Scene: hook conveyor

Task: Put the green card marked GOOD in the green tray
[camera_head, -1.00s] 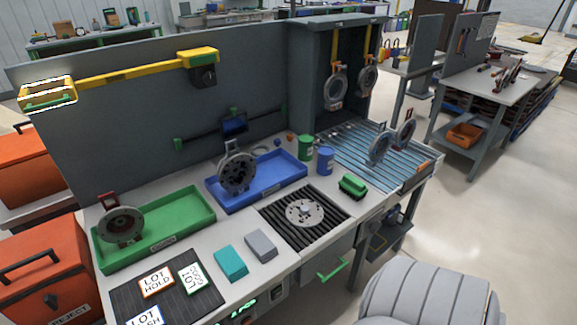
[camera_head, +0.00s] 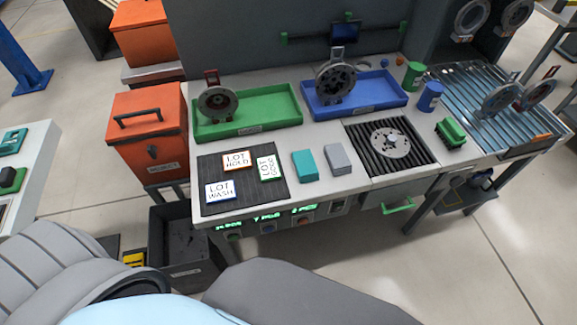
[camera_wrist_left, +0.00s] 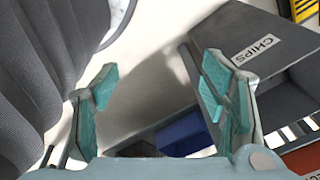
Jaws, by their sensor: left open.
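The green-edged card marked LOT GOOD (camera_head: 269,168) lies turned sideways on the dark ribbed mat (camera_head: 218,185), at its right side. The orange-edged LOT HOLD card (camera_head: 237,161) and the blue-edged LOT WASH card (camera_head: 220,191) lie beside it. The green tray (camera_head: 274,115) stands behind the mat and holds a round grey part with a red top at its left. My left gripper (camera_wrist_left: 158,92) is open and empty in the left wrist view, beside a grey bin marked CHIPS. The cards are not in that view. My right gripper is not in view.
A blue tray (camera_head: 384,98) with a round part stands right of the green tray. A teal block (camera_head: 304,165) and grey block (camera_head: 338,160) sit right of the mat. An orange reject box (camera_head: 150,135) stands left of the bench. The CHIPS bin (camera_wrist_left: 240,50) is on the floor.

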